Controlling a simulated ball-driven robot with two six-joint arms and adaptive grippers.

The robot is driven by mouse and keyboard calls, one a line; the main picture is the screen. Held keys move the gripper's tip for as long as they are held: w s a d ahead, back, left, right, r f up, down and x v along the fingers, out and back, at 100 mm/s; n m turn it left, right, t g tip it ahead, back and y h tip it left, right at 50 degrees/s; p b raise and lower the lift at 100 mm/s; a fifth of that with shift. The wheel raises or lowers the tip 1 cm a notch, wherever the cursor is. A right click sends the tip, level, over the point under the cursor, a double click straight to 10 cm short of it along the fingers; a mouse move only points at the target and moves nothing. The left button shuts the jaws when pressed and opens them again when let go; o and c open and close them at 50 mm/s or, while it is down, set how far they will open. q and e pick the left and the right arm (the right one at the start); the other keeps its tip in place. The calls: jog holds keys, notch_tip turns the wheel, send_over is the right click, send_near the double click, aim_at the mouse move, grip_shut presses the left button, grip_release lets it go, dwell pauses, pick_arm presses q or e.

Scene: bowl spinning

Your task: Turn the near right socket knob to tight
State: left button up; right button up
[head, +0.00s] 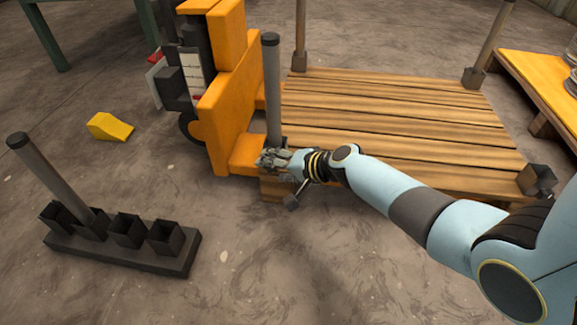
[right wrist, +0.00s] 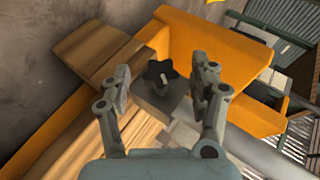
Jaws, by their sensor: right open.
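A dark star-shaped knob (right wrist: 160,74) with a pale mark shows in the right wrist view, on the dark socket (right wrist: 158,101) at a pallet corner. My right gripper (right wrist: 161,82) is open, its fingers on either side of the knob; I cannot tell whether they touch it. In the head view my right gripper (head: 268,158) is at the pallet's near left corner, by the foot of a grey post (head: 272,90), and hides the knob. The pallet's near right corner has an empty dark socket (head: 538,180). My left gripper is not in view.
The wooden pallet (head: 400,112) rests beside an orange forklift (head: 228,100). A dark rack (head: 175,262) with one grey post (head: 48,175) stands at the left. A yellow wedge (head: 110,127) lies on the floor. A wooden table (head: 545,75) is at the right. The floor in front is clear.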

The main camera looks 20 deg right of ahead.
jog(key=v, duration=1.1)
jog(key=shift+s+r, duration=0.1)
jog(key=shift+r, duration=0.05)
